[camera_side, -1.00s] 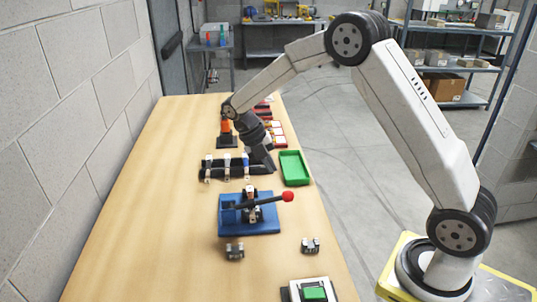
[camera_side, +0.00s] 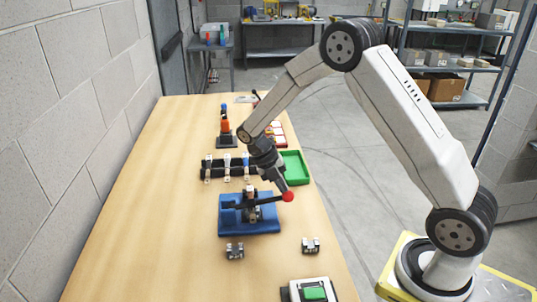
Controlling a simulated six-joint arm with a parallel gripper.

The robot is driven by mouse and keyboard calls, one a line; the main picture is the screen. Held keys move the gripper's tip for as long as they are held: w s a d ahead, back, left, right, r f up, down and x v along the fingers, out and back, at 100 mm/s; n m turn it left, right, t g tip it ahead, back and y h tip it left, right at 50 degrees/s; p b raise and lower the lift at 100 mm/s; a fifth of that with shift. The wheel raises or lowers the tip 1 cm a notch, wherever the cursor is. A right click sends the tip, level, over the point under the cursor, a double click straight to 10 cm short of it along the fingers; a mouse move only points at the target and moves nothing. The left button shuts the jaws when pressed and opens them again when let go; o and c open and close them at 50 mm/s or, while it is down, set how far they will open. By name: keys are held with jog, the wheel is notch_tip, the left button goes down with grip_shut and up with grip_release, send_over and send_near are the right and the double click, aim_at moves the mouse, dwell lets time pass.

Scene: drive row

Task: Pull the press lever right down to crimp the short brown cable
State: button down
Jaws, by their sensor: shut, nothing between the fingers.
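The press is a blue block (camera_side: 228,221) on the table with a dark lever (camera_side: 268,201) across it, ending in a red knob (camera_side: 288,196) on the right. The lever lies nearly level, rising slightly towards the knob. My gripper (camera_side: 284,188) is shut and empty, with its tip at or just above the red knob. I cannot tell whether it touches the knob. I cannot make out the short brown cable; a small light and brown piece (camera_side: 251,192) shows at the middle of the press.
A black rack (camera_side: 217,171) with several clips stands behind the press, with a green tray (camera_side: 295,165) to its right. Two small grey metal pieces (camera_side: 234,251) (camera_side: 311,245) lie in front. A box with a green button (camera_side: 314,293) is at the near edge. The left side of the table is clear.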

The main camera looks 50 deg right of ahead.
aim_at(286, 194)
jog(key=shift+s+d+f+t+y, duration=0.15)
jog(key=shift+f+y, duration=0.05)
jog(key=shift+f, duration=0.15)
jog(key=shift+s+d+f+t+y, duration=0.1)
jog(key=shift+f+t+y, duration=0.1)
jog(key=shift+f, duration=0.15)
jog(key=shift+x, duration=0.8)
jog(key=shift+d+f, duration=0.1)
jog(key=shift+f, duration=0.1)
jog(key=v, duration=1.4)
jog(key=shift+r, duration=0.5)
jog(key=shift+s+d, duration=0.15)
jog(key=shift+d, duration=0.05)
